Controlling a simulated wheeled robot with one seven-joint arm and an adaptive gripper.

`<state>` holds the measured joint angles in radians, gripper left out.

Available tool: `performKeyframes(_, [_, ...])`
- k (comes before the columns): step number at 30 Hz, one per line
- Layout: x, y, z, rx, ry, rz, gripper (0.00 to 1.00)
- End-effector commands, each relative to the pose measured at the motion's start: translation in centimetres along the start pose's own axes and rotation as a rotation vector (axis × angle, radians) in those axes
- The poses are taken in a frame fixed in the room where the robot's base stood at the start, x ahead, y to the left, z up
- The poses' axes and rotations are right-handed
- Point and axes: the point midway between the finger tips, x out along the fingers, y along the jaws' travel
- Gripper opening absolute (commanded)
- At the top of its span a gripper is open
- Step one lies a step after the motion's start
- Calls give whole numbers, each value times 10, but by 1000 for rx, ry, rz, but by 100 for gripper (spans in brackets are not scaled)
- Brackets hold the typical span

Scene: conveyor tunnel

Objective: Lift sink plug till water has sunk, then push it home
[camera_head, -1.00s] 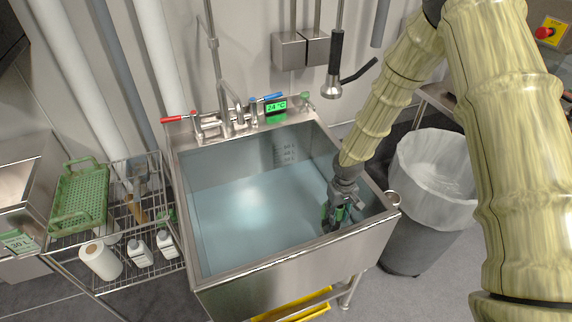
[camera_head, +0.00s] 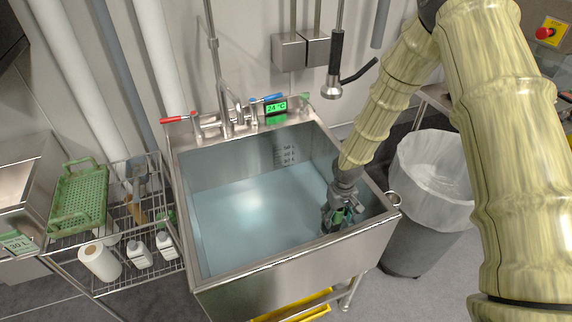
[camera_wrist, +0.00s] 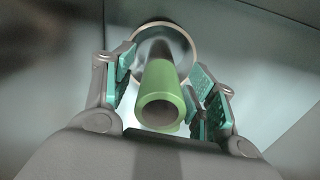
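The steel sink (camera_head: 290,252) holds a pool of bluish water (camera_head: 250,225). My gripper (camera_head: 342,218) reaches down into the sink's right front corner. In the wrist view, a green tubular plug handle (camera_wrist: 162,95) stands between the fingers of my gripper (camera_wrist: 162,74). The fingers are spread on both sides of it, the right pads closer to it than the left. A pale ring (camera_wrist: 188,36) shows around the handle's far end. I cannot tell whether the plug is seated. Level marks (camera_head: 286,154) show on the sink's back wall.
A lined bin (camera_head: 432,185) stands right of the sink. A wire rack (camera_head: 135,215) with a green basket (camera_head: 80,200), bottles and a paper roll stands left. Taps (camera_head: 226,120), a temperature display (camera_head: 276,108) and a hanging sprayer (camera_head: 334,75) are at the back.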

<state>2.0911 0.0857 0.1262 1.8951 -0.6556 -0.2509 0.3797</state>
Motion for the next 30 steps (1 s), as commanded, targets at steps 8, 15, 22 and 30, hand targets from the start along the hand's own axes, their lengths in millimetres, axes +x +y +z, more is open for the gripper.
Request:
performKeyframes(8, [-4, 0, 0, 0, 0, 0, 56])
performKeyframes(15, [-32, 0, -1, 1, 4, 0, 56])
performKeyframes(22, [-69, 0, -1, 0, 3, 1, 56])
performKeyframes(30, [-105, 0, -1, 0, 2, 0, 56])
